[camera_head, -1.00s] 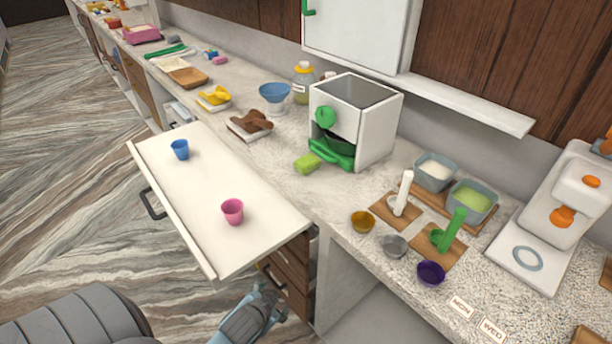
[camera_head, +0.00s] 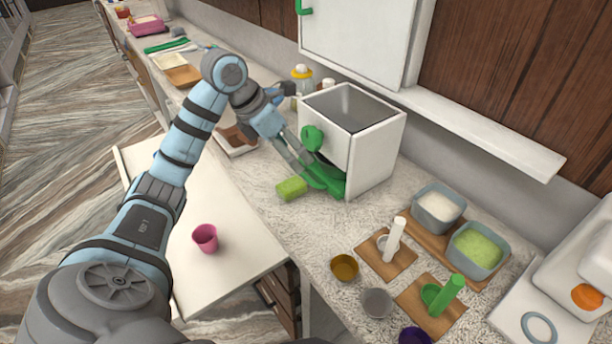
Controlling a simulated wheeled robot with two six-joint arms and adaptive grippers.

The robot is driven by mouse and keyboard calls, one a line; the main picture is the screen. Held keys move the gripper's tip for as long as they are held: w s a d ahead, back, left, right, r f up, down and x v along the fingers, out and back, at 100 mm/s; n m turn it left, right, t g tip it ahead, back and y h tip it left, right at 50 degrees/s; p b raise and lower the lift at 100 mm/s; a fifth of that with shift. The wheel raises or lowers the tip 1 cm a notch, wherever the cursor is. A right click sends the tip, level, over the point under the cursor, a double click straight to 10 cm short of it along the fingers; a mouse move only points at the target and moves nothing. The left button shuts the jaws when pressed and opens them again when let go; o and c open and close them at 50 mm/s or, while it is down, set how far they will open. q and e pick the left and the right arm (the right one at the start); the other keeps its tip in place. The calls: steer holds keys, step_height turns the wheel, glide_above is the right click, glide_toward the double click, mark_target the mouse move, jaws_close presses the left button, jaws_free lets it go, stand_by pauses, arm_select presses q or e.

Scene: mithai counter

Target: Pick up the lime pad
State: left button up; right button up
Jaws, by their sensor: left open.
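The lime pad (camera_head: 291,188) is a small light-green block lying on the speckled counter, just left of the white box's green front parts. My left gripper (camera_head: 308,166) reaches in over the counter from the left. Its fingers point down and to the right, beside the green parts at the front of the white box. They are just above and behind the pad in the picture and appear apart from it. The left gripper is open, and the pad is not between its fingers. My right gripper is out of view.
The open-topped white box (camera_head: 372,160) stands close to the pad. A pulled-out white-topped drawer (camera_head: 225,285) holds a pink cup (camera_head: 205,238). Nearer right are a brown bowl (camera_head: 344,267), a grey bowl (camera_head: 377,303) and a green press (camera_head: 443,295). Counter in front of the pad is clear.

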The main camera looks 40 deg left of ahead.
arm_select(q)
steer(key=a+y, duration=0.1)
steer(key=a, duration=0.2)
steer(key=b, duration=0.2)
glide_toward(294, 182)
steer(key=shift+w+d+f+n+g, duration=0.15)
steer(key=shift+d+f+n+g, duration=0.15)
steer(key=shift+d+f, duration=0.15)
steer(key=x, duration=0.8)
steer(key=shift+w+a+f, duration=0.1)
steer(key=shift+w+a, duration=0.15)
steer(key=shift+a, duration=0.05)
steer(key=c, duration=1.1)
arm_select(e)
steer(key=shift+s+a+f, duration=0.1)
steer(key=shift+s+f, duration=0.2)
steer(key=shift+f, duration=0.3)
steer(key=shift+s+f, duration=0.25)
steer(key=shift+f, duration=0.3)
